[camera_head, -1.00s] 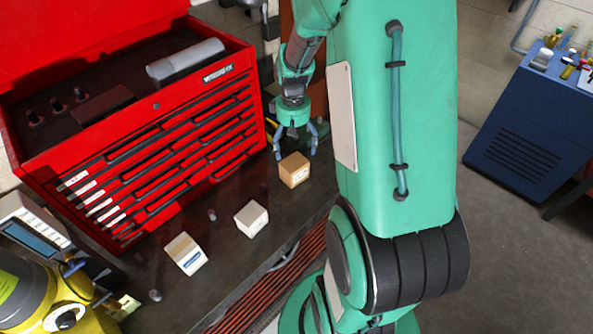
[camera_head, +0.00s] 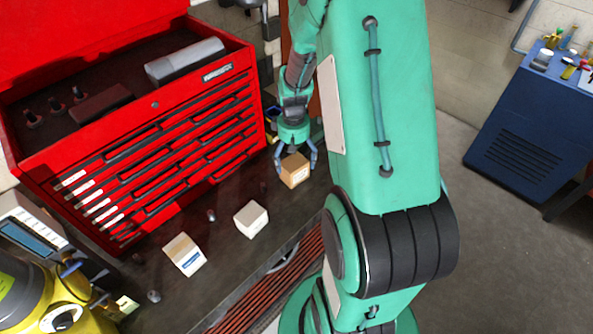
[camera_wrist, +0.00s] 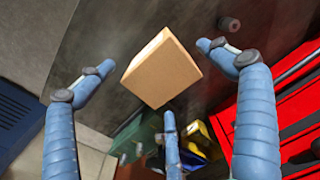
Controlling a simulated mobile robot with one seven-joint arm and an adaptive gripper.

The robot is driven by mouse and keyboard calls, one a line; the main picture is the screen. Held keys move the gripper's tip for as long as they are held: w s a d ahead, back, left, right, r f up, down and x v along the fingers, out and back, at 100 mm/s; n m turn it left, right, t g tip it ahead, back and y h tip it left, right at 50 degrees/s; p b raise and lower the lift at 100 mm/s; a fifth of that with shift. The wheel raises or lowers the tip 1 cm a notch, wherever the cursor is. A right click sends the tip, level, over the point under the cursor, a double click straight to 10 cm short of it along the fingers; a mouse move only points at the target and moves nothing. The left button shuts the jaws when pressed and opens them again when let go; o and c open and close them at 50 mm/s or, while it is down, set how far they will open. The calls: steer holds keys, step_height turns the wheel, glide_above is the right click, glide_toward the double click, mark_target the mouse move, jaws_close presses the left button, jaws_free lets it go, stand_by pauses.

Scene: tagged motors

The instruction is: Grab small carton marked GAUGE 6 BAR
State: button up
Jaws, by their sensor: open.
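A small brown carton (camera_head: 294,171) stands on the dark bench top in front of the red tool chest. A white carton (camera_head: 251,218) and a white carton with a blue label (camera_head: 185,254) stand further left on the bench. No writing is readable on any of them. My gripper (camera_head: 296,172) is open at the brown carton, its fingers spread on either side of it. In the wrist view the brown carton (camera_wrist: 162,70) lies between the open fingers, with a gap showing on the left side; contact cannot be told.
The red tool chest (camera_head: 150,135) stands close behind the cartons. Small dark knobs, one of them here (camera_head: 211,215), stand on the bench. A yellow machine (camera_head: 55,295) is at the lower left. A blue cabinet (camera_head: 535,120) stands apart at the right.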

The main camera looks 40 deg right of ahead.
steer(key=shift+f+b, duration=0.5)
steer(key=shift+f, duration=2.05)
steer(key=c, duration=1.7)
